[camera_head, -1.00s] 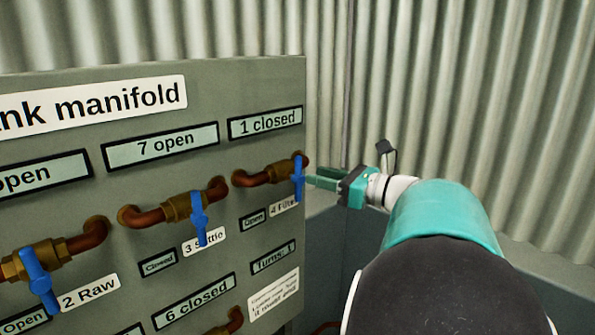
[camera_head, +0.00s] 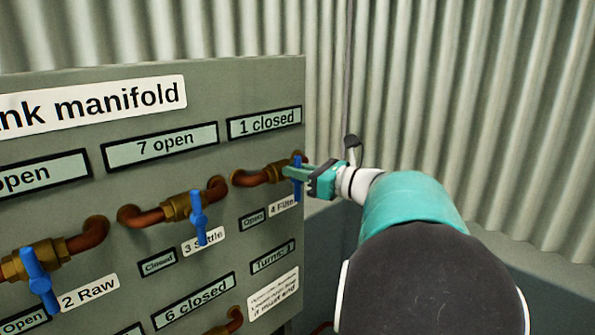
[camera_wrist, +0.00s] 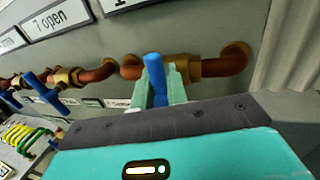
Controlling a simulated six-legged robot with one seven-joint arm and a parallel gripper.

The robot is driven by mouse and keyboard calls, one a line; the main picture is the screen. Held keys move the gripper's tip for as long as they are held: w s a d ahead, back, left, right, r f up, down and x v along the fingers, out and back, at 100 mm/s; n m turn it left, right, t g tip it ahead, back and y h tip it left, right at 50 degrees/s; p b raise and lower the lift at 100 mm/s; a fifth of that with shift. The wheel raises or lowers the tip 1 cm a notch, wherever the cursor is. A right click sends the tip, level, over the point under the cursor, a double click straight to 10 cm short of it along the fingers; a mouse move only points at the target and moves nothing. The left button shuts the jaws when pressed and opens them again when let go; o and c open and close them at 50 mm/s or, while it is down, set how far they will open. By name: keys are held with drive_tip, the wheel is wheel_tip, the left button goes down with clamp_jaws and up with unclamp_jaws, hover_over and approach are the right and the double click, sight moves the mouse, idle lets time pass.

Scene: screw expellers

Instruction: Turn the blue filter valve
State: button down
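The blue filter valve handle (camera_head: 298,178) is on the brass valve at the panel's upper right, above the "4 Filter" label (camera_head: 284,206), and hangs roughly straight down. The display (camera_head: 264,123) above it reads "1 closed". My gripper (camera_head: 294,172) is at this handle, reaching in from the right. In the wrist view the blue handle (camera_wrist: 154,72) stands between my two green fingers (camera_wrist: 160,88), one on each side. The fingers look spread around it; whether they touch it is hard to see.
The settle valve (camera_head: 198,215) and raw valve (camera_head: 39,278), also with blue handles, sit to the left on the same grey panel. A "Turns: 1" display (camera_head: 273,257) is below the filter valve. A corrugated wall (camera_head: 460,110) stands behind and to the right.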

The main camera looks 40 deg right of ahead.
drive_tip(key=shift+n, duration=0.3)
drive_tip(key=n, duration=0.2)
drive_tip(key=a+n+g+h, duration=0.1)
drive_tip(key=n, duration=0.1)
drive_tip(key=shift+f+n, duration=0.1)
drive_tip(key=shift+n, duration=0.2)
drive_tip(key=n, duration=0.2)
drive_tip(key=n+h, duration=0.1)
drive_tip(key=shift+a+f+n+g, duration=0.25)
drive_tip(key=shift+a+n+g, duration=0.05)
drive_tip(key=shift+a, duration=0.05)
drive_tip(key=shift+a+f+n+h, duration=0.15)
drive_tip(key=shift+n+h, duration=0.25)
drive_tip(key=shift+n, duration=0.4)
drive_tip(key=c, duration=1.5)
unclamp_jaws()
drive_tip(key=shift+o, duration=0.2)
drive_tip(key=shift+s, duration=0.1)
